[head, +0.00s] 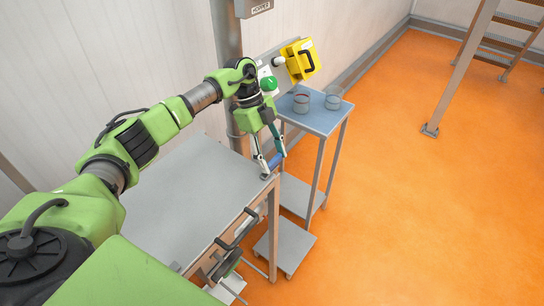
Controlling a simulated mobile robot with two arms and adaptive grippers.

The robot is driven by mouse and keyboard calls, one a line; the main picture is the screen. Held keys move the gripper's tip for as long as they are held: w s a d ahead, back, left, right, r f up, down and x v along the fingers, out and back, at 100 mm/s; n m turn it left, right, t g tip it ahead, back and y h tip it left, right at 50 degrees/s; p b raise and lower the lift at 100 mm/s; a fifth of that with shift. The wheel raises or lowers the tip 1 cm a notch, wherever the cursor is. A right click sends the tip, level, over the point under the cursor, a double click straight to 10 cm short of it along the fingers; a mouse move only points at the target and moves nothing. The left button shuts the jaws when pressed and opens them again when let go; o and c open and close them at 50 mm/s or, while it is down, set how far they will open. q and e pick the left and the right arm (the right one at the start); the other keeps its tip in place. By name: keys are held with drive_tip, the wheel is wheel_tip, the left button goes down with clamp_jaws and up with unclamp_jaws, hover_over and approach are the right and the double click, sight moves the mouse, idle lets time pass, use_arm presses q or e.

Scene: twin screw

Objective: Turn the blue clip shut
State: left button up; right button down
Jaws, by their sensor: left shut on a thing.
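The blue clip (275,160) is a small blue piece at the far right corner of the grey table. My left gripper (269,168) points down at that corner, with its fingers on either side of the blue clip. It is shut on the clip, and the fingers partly cover it. The clip's exact turn angle is too small to tell. My right gripper is not in view.
The grey table (185,200) has a bare top. A yellow box (299,60) hangs near a metal post. Orange floor lies open to the right.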

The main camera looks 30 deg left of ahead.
use_arm(q)
drive_tip(key=o, duration=1.1)
drive_tip(key=shift+r, duration=0.15)
drive_tip(key=v, duration=1.1)
drive_tip(key=shift+a+r, duration=0.15)
drive_tip(key=shift+r, duration=0.25)
